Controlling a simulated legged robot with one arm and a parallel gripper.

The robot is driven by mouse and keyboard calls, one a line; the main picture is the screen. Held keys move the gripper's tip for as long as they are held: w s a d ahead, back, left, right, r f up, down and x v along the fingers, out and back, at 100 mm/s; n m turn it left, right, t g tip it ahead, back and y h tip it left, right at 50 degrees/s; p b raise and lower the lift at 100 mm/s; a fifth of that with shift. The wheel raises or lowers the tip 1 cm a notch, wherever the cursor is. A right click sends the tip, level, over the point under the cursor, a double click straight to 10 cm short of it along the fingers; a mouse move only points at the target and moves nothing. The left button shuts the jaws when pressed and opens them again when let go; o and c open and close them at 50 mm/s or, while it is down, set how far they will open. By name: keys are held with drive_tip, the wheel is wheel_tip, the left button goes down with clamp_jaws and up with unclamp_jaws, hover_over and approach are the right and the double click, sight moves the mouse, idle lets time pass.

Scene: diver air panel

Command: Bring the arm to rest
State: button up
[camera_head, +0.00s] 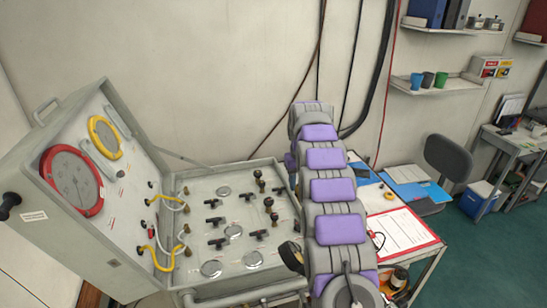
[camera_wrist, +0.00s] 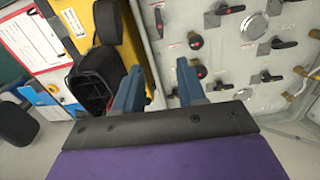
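My arm (camera_head: 338,190), grey with purple pads, stretches up the middle of the head view, beside the right edge of the air panel. My gripper (camera_wrist: 158,82) shows in the wrist view with its two blue-grey fingers apart and nothing visible between them. I cannot make out the gripper in the head view. The air panel (camera_head: 205,190) is an open grey case with black valve handles on its flat part and a red-ringed gauge (camera_head: 72,182) and a yellow-ringed gauge (camera_head: 104,137) on its raised part. The panel's valve face (camera_wrist: 231,68) also fills the right of the wrist view.
A table with a red-bordered sheet (camera_head: 401,232) and blue folders (camera_head: 407,174) stands right of the arm. The wrist view shows a yellow surface (camera_wrist: 121,52) and a black object (camera_wrist: 96,76) left of the fingers. Cables hang on the wall behind. A chair (camera_head: 447,160) stands farther right.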

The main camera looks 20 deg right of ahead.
drive_tip(key=shift+g, duration=0.4)
drive_tip(key=s+a+r+b, duration=0.1)
drive_tip(key=s+a, duration=0.2)
drive_tip(key=s, duration=0.4)
drive_tip(key=s+a+r+b, duration=0.1)
drive_tip(key=s+a+r, duration=0.1)
drive_tip(key=s, duration=0.4)
drive_tip(key=s+a+r+b, duration=0.2)
drive_tip(key=s+a, duration=0.3)
drive_tip(key=s, duration=0.2)
drive_tip(key=shift+s+r, duration=0.15)
drive_tip(key=shift+s, duration=0.2)
drive_tip(key=s+a+f+b, duration=0.1)
drive_tip(key=s+a+f, duration=0.1)
drive_tip(key=s, duration=0.8)
drive_tip(key=s+a+f+b, duration=0.1)
drive_tip(key=s+f, duration=0.3)
drive_tip(key=s, duration=0.6)
drive_tip(key=s+a+f+g+b, duration=0.1)
drive_tip(key=s+f, duration=0.3)
drive_tip(key=s, duration=0.6)
drive_tip(key=shift+s+a+n+b, duration=0.35)
drive_tip(key=shift+a+b, duration=0.2)
drive_tip(key=shift+a, duration=0.25)
